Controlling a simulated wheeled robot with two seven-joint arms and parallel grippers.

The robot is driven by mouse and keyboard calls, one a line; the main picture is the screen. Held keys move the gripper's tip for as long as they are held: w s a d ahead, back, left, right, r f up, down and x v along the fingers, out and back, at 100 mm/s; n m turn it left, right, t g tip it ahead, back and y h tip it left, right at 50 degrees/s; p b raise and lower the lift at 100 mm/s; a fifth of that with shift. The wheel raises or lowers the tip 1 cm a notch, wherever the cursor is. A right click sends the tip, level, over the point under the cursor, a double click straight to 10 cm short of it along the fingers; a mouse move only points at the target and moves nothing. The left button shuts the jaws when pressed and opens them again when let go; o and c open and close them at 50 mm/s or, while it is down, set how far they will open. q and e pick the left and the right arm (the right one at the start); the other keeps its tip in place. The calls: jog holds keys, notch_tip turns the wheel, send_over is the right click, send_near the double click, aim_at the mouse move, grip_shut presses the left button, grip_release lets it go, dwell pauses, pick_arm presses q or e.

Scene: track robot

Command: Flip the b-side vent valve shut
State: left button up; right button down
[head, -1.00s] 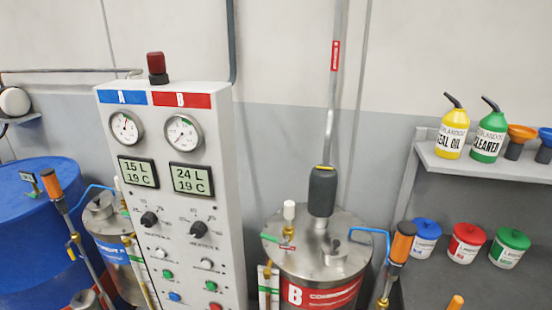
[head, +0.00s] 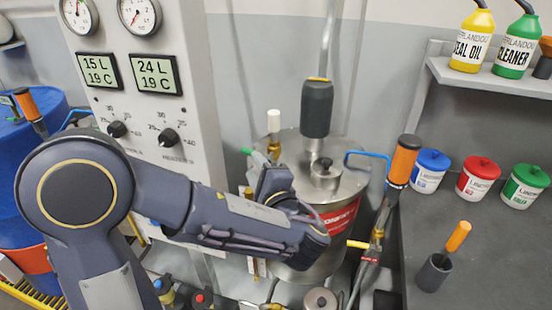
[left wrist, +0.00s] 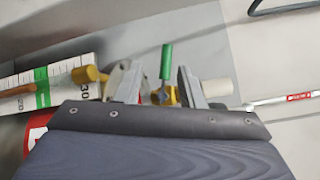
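The b-side vent valve (head: 247,151) has a green lever and a brass body at the left rim of the steel B tank's lid (head: 345,178). In the left wrist view the lever (left wrist: 166,62) stands up from the brass body (left wrist: 165,95). My left gripper (head: 272,182) is at the lid's left front edge, just in front of the valve. Its fingers (left wrist: 160,88) are apart, with the valve showing between them. I cannot tell whether either finger touches it. My forearm and hand hide part of the tank. My right gripper is out of view.
A white-capped fitting (head: 274,122) stands close behind the valve. A grey cylinder on a pipe (head: 317,108) rises from the lid. The control cabinet (head: 195,90) is to the left. An orange-handled lance (head: 403,160) and grey bench (head: 480,230) are to the right.

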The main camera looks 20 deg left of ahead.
pick_arm(q)
jog(key=shift+t, duration=0.4)
jog(key=x, duration=0.2)
jog(key=p+x, duration=0.1)
jog(key=x, duration=0.1)
jog(key=d+x, duration=0.1)
jog(key=x, duration=0.1)
jog(key=shift+w+a+r+p, duration=0.1)
jog(key=shift+w+r+p, duration=0.05)
jog(key=shift+w+p, duration=0.3)
jog(key=shift+w+a, duration=0.5)
